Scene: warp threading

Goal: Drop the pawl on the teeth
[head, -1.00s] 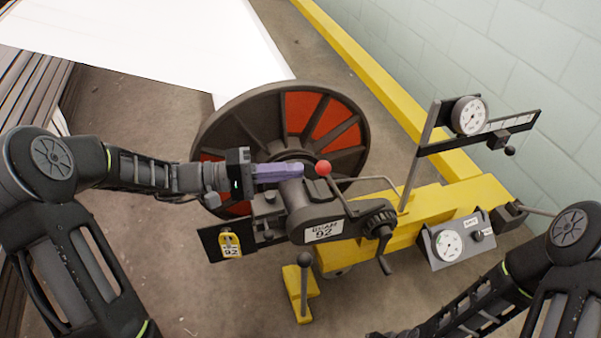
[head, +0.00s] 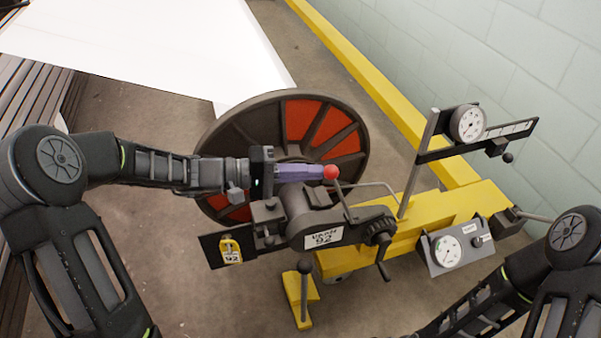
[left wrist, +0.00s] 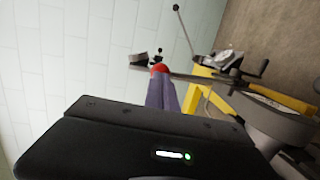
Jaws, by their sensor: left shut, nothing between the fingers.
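A red ball knob (head: 331,172) tops a dark lever (head: 341,199) on the grey housing (head: 317,222) labelled 92. I cannot tell for sure that this lever is the pawl. My left gripper (head: 322,172), with purple fingers, is shut and empty, its tips at the knob's left side. In the left wrist view the red knob (left wrist: 159,68) shows right at the finger tips (left wrist: 160,78); whether they touch is unclear. A dark ribbed wheel (head: 378,230) with a crank sits at the housing's right; pawl teeth are not clearly visible. My right gripper is out of view.
A large reel flange (head: 236,140) with red panels stands behind the housing, with a white sheet (head: 150,45) leading off it. A yellow beam (head: 450,215) carries a gauge box (head: 455,248) and a post with a dial (head: 467,123). A yellow pedal (head: 300,300) stands in front.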

